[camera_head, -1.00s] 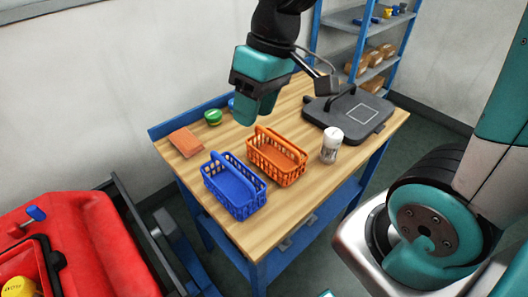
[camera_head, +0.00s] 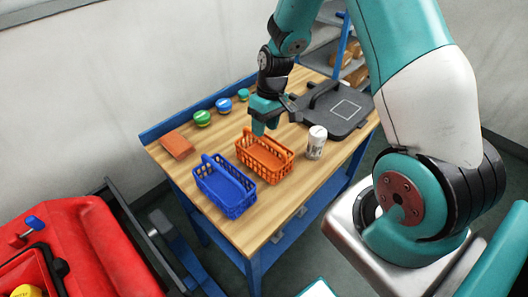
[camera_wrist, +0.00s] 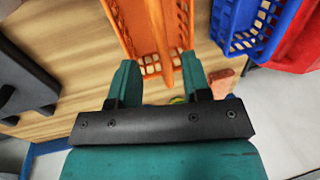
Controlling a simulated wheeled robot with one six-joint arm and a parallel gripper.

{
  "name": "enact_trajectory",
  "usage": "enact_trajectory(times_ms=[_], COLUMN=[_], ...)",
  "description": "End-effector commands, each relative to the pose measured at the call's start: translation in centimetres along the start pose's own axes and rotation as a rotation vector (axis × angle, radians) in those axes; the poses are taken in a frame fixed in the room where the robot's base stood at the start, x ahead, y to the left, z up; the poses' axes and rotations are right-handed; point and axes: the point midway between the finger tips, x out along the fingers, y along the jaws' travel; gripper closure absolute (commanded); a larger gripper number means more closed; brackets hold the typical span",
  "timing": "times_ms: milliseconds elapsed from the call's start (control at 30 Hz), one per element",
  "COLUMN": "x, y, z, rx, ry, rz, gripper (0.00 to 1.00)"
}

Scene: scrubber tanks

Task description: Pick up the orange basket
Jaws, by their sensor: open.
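The orange basket (camera_head: 262,161) stands upright on the wooden table, just right of the blue basket (camera_head: 224,188). My gripper (camera_head: 264,127) is above the orange basket, pointing down. In the wrist view my gripper (camera_wrist: 158,68) is open, with its two teal fingers on either side of the near end of the orange basket's handle (camera_wrist: 157,25). I cannot tell whether the fingers touch the handle. The orange basket's wall (camera_wrist: 122,22) shows at the top of the wrist view, with the blue basket (camera_wrist: 240,28) to its right.
A white bottle (camera_head: 316,143) stands close right of the orange basket. A dark case (camera_head: 338,108) lies behind it. The front right tabletop is clear.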

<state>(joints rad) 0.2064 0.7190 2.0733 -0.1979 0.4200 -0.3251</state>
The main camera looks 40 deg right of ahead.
Motion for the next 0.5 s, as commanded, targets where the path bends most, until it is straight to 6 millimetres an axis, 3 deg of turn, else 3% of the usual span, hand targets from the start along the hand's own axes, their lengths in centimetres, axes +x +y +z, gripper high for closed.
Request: enact_trajectory(times_ms=[267,500], x=[2.0,5.3], y=[-0.1,-0.3], z=[0.2,0.4], rx=[0.000,0.000], ry=[-0.003,-0.002], rz=[-0.001,-0.001], gripper=[0.56,0.56])
